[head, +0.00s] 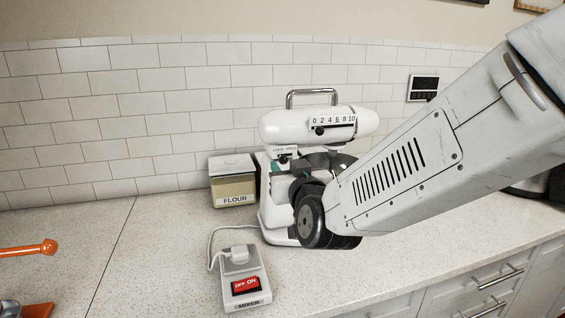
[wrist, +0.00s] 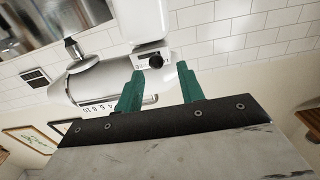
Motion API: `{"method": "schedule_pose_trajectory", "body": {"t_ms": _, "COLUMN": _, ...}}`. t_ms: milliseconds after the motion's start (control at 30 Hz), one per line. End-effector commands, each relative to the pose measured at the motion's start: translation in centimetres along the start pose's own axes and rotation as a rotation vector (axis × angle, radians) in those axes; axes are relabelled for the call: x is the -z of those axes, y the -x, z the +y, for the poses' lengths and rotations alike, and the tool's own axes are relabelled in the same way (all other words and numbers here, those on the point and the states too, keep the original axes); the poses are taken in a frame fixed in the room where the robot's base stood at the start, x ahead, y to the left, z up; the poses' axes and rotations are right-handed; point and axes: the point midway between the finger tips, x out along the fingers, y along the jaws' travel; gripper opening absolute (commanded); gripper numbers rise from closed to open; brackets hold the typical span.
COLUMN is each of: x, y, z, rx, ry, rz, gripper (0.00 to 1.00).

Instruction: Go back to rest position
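My gripper (wrist: 160,68) shows two teal fingers standing apart, with a gap between them. A small black knob (wrist: 155,61) on the white mixer shows in that gap; whether the fingers touch it I cannot tell. In the head view my gripper is largely hidden behind my arm's wrist, and only bits of teal show close to the mixer's lock/free slider (head: 284,158). The white stand mixer (head: 285,125) is on the counter, its head roughly level, with a number scale and a metal handle on top. My arm reaches in from the right, covering part of the mixer.
A flour container (head: 233,190) stands just left of the mixer. A corded mixer switch box (head: 240,284) with a red OFF/ON button sits in front. Orange objects (head: 30,248) are at the left edge. A tiled wall (head: 150,100) is behind. The counter's left-middle is clear.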

Motion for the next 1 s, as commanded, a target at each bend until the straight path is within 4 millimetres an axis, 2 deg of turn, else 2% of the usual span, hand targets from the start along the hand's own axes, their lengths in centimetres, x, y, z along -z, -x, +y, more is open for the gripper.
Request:
{"method": "schedule_pose_trajectory", "body": {"t_ms": 100, "x": 0.1, "y": 1.6, "z": -0.1, "rx": 0.001, "ry": -0.002, "rz": 0.002, "gripper": 0.38}}
{"method": "schedule_pose_trajectory", "body": {"t_ms": 200, "x": 0.0, "y": 2.4, "z": -0.1, "rx": 0.001, "ry": 0.000, "rz": 0.001, "gripper": 0.38}}
{"method": "schedule_pose_trajectory", "body": {"t_ms": 600, "x": -0.3, "y": 2.6, "z": -0.1, "rx": 0.005, "ry": -0.009, "rz": -0.017, "gripper": 0.38}}
{"method": "schedule_pose_trajectory", "body": {"t_ms": 667, "x": -1.2, "y": 2.6, "z": -0.5, "rx": 0.020, "ry": -0.016, "rz": -0.059, "gripper": 0.38}}
{"method": "schedule_pose_trajectory", "body": {"t_ms": 767, "x": -4.1, "y": 3.1, "z": -1.6, "rx": 0.073, "ry": -0.025, "rz": -0.202, "gripper": 0.38}}
{"method": "schedule_pose_trajectory", "body": {"t_ms": 800, "x": -5.7, "y": 3.6, "z": -2.1, "rx": 0.102, "ry": -0.027, "rz": -0.281, "gripper": 0.38}}
{"method": "schedule_pose_trajectory", "body": {"t_ms": 900, "x": -8.7, "y": 5.8, "z": -2.9, "rx": 0.169, "ry": -0.030, "rz": -0.488, "gripper": 0.38}}
{"method": "schedule_pose_trajectory", "body": {"t_ms": 1000, "x": -10.6, "y": 8.8, "z": -2.3, "rx": 0.204, "ry": -0.030, "rz": -0.687, "gripper": 0.38}}
